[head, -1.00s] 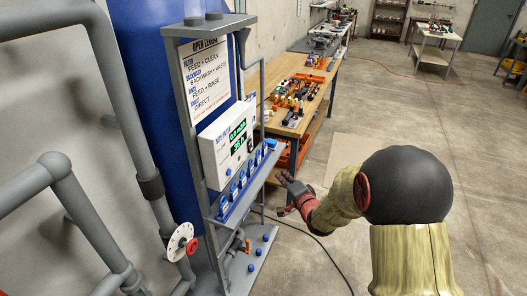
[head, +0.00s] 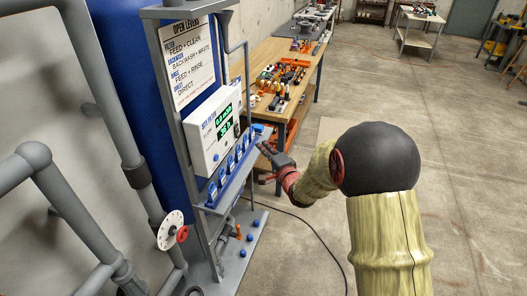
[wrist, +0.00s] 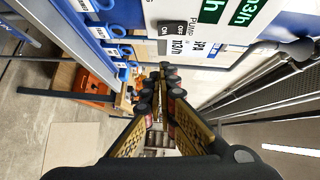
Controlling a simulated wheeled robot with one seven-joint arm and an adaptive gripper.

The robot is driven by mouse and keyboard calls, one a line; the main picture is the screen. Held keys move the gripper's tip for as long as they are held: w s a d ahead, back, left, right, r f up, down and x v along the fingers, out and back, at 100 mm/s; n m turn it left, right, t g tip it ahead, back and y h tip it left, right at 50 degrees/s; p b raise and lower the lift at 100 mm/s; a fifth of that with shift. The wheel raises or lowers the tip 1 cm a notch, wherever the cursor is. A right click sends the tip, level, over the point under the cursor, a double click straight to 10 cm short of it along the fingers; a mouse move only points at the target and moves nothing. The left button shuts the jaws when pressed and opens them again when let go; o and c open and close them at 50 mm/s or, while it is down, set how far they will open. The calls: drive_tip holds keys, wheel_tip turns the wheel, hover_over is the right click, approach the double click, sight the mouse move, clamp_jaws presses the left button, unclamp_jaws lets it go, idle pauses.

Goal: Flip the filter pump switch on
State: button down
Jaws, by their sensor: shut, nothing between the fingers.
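The white control box (head: 213,132) with green lit displays hangs on the grey rack. Its pump switch (wrist: 172,29), a small dark piece beside ON and PUMP lettering, shows at the top of the wrist view. I cannot tell which way it is set. My gripper (head: 264,148) is shut and empty, just right of the box and near the rack's shelf edge. In the wrist view my gripper's fingertips (wrist: 162,88) meet below the box's face, apart from the switch.
A row of blue levers (head: 232,165) lines the rack shelf below the box. Grey pipes (head: 70,200) stand at left. A wooden workbench (head: 262,62) with loose parts stands behind. The floor at right is open.

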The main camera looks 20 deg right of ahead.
sight(237, 131)
drive_tip(key=w+a+f+b, duration=0.1)
drive_tip(key=w+a, duration=0.3)
drive_tip(key=w, duration=0.4)
drive_tip(key=shift+w+b, duration=0.25)
drive_tip(key=shift+b, duration=0.65)
drive_tip(key=shift+a, duration=0.1)
drive_tip(key=shift+a, duration=0.1)
drive_tip(key=shift+w+a+f, duration=0.25)
drive_tip(key=shift+a+f, duration=0.05)
